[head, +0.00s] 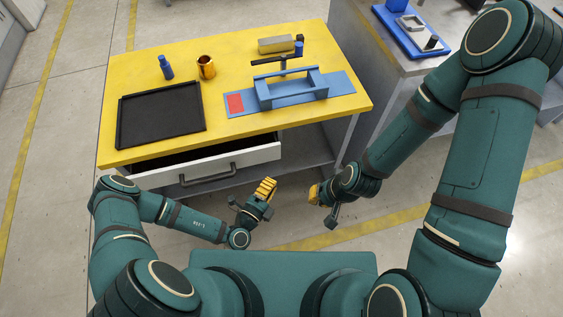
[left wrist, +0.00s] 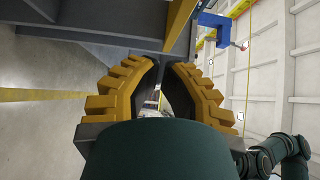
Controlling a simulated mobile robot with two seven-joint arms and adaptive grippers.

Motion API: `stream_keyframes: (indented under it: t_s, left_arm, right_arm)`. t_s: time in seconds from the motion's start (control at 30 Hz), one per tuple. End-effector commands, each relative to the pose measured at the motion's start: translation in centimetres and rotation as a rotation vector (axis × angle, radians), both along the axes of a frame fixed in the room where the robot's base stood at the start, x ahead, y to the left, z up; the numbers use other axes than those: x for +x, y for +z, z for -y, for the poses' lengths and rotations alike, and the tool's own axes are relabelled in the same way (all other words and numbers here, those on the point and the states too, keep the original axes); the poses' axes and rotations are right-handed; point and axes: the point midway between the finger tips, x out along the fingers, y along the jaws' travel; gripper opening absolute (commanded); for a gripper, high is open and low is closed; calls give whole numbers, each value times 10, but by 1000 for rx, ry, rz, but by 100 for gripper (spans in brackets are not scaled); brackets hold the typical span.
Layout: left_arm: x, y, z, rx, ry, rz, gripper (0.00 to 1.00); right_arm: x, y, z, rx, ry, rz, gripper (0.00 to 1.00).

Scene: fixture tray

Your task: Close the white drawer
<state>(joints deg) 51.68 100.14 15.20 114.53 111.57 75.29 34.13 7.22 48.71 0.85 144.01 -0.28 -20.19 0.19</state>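The white drawer (head: 250,156) is partly open under the yellow tabletop in the head view, with a strip of its dark inside showing behind the front panel. Its dark bar handle (head: 208,180) is on the front. My left gripper (head: 268,187) is to the right of the handle and in front of the drawer's right end, apart from both. In the left wrist view its yellow fingers (left wrist: 165,64) come together at the tips with nothing visible held. My right gripper (head: 314,194) is further right, away from the drawer; its finger opening is unclear.
The yellow table (head: 229,57) carries a black tray (head: 160,115), a blue bottle (head: 166,68), a gold mug (head: 206,67) and a blue fixture (head: 290,88). A grey bench (head: 370,55) stands at right. Floor is clear before the drawer.

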Motion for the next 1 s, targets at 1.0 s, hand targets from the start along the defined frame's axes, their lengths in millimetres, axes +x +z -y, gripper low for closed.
stream_keyframes:
  t_s: [1.0]
  left_arm:
    - [121, 1, 36, 3, -7, 4, 0]
  right_arm:
    - [2, -23, 0, -1, -5, 2, 0]
